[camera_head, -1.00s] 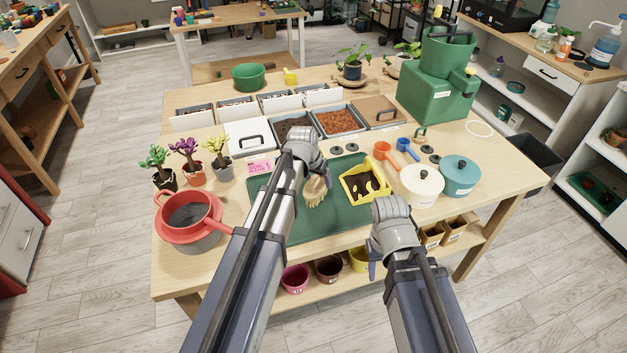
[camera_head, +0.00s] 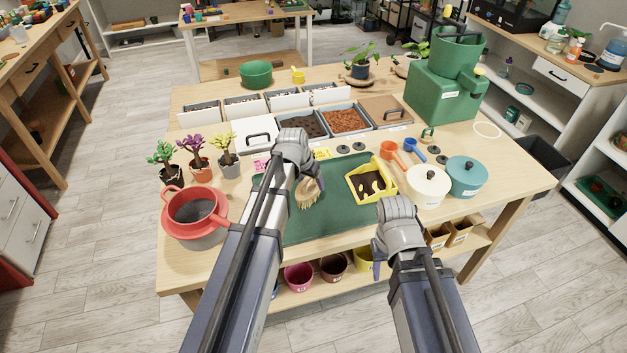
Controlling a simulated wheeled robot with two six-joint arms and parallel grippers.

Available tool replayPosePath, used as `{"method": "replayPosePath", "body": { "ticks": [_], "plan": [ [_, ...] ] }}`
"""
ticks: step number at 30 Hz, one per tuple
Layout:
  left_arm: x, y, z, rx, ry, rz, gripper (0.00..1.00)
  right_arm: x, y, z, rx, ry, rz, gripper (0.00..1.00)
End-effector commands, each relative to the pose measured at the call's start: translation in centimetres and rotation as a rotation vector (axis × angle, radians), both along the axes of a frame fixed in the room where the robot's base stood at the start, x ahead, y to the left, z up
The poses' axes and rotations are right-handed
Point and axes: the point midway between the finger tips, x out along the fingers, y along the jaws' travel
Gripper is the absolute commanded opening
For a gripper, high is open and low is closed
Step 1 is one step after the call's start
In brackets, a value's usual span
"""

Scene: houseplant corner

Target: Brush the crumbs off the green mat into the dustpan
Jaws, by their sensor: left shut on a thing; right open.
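The green mat (camera_head: 330,222) lies on the table in front of me. The yellow dustpan (camera_head: 353,184) sits on the mat's right part, with dark crumbs (camera_head: 372,181) in it. My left gripper (camera_head: 308,178) is shut on a brush (camera_head: 308,196), bristles down over the mat's left part, left of the dustpan. I cannot tell whether the bristles touch the mat. My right gripper (camera_head: 378,258) is open and empty near the table's front edge, below the dustpan in the picture. No loose crumbs can be made out on the bare mat; my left arm hides part of it.
A white pot (camera_head: 428,187) and a teal pot (camera_head: 466,178) stand right of the dustpan. Red and blue scoops (camera_head: 391,150) lie behind it. A red pot (camera_head: 195,208) and small plants (camera_head: 197,160) stand at left. Soil bins (camera_head: 345,120) line the back.

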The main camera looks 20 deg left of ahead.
Motion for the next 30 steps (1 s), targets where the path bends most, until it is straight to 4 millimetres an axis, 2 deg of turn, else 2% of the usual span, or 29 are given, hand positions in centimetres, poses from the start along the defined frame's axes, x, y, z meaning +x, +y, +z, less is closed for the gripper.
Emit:
{"method": "replayPosePath", "body": {
  "ticks": [15, 25, 30],
  "plan": [
    [-1.9, 3.0, 0.0, -0.001, -0.002, 0.002, 0.15, 0.0, 0.0, 0.0, 0.000, 0.000, 0.000, 0.50],
    [-2.2, 3.6, 0.0, 0.000, -0.002, 0.000, 0.15, 0.0, 0.0, 0.0, 0.000, 0.000, 0.000, 0.50],
    [-2.8, 4.5, -0.1, -0.001, -0.002, 0.002, 0.15, 0.0, 0.0, -0.1, 0.000, 0.000, 0.000, 0.50]
  ]
}}
